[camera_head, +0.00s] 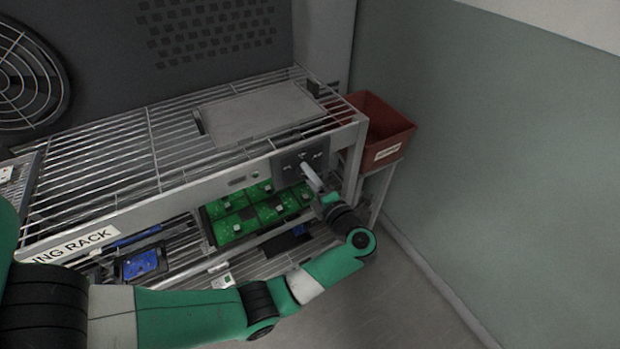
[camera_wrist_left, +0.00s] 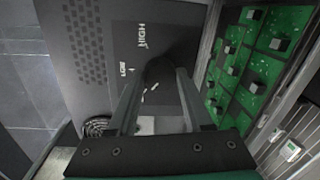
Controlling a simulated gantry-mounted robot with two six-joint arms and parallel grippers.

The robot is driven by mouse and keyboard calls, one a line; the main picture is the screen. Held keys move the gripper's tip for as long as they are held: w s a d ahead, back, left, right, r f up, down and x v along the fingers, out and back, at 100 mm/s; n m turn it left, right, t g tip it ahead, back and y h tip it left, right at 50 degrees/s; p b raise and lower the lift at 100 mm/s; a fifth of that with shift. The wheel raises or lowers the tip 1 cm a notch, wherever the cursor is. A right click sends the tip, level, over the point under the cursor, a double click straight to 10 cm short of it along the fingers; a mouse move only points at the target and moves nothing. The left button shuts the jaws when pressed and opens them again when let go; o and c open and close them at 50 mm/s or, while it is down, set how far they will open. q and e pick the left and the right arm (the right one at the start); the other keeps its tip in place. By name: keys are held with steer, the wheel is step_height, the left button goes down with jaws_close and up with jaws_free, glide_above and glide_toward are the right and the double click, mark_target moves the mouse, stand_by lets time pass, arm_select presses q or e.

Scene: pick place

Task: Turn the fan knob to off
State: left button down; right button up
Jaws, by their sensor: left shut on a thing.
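A dark control panel (camera_head: 290,168) is on the front right end of the rack's top rail. In the left wrist view the panel (camera_wrist_left: 133,30) shows the words HIGH and LOW. The dark fan knob (camera_wrist_left: 158,68) stands out from it between my left fingers. My left gripper (camera_head: 309,174) is shut on the knob, and it also shows in the left wrist view (camera_wrist_left: 155,92). In the head view the gripper covers most of the knob. I cannot tell the exact setting at which the knob points. My right gripper is not in view.
A fan grille (camera_head: 25,80) is at the far left. The wire rack (camera_head: 110,160) carries green circuit boards (camera_head: 240,222) on a shelf below the panel. A red bin (camera_head: 385,128) stands right of the rack, near the wall. The floor at lower right is clear.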

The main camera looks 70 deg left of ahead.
arm_select(q)
steer(key=shift+n, duration=0.5)
steer(key=shift+c, duration=1.6)
jaws_free()
steer(key=d+p, duration=0.1)
steer(key=d, duration=1)
steer(key=shift+w+d+r+p, duration=0.3)
steer(key=shift+w+r+p, duration=0.05)
steer(key=shift+r+p, duration=0.05)
steer(key=shift+r, duration=0.1)
